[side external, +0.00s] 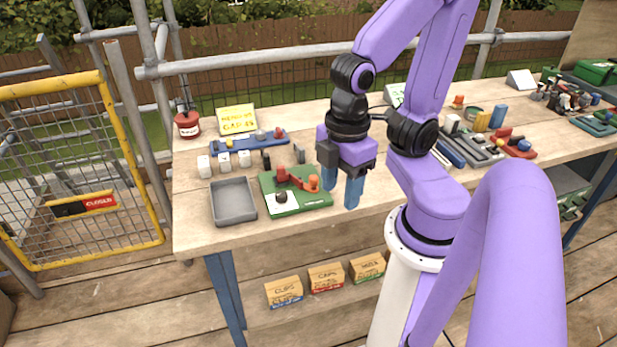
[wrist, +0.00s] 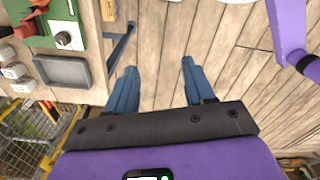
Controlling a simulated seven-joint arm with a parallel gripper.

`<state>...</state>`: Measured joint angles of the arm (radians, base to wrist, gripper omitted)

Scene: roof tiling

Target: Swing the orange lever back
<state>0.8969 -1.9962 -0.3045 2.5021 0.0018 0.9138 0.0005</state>
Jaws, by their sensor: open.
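A green board (side external: 318,201) lies on the workbench in the side view. It carries a red part (side external: 283,175), an orange lever (side external: 313,184) at its right side, and a dark round knob (side external: 281,197) on a white patch. In the wrist view, part of the green board (wrist: 92,42) shows at the upper left, with the knob (wrist: 64,39) and reddish parts at the picture edge; I cannot tell the lever apart there. My gripper (side external: 340,190) is open and empty, its blue fingers pointing down just right of the board. Its fingers (wrist: 158,68) are spread apart in the wrist view.
A grey tray (side external: 233,201) sits left of the green board. Several white blocks, a blue rack (side external: 243,145) and a yellow sign (side external: 237,119) stand behind. Grey trays and tools (side external: 482,146) lie to the right. The bench's front edge is close to my gripper.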

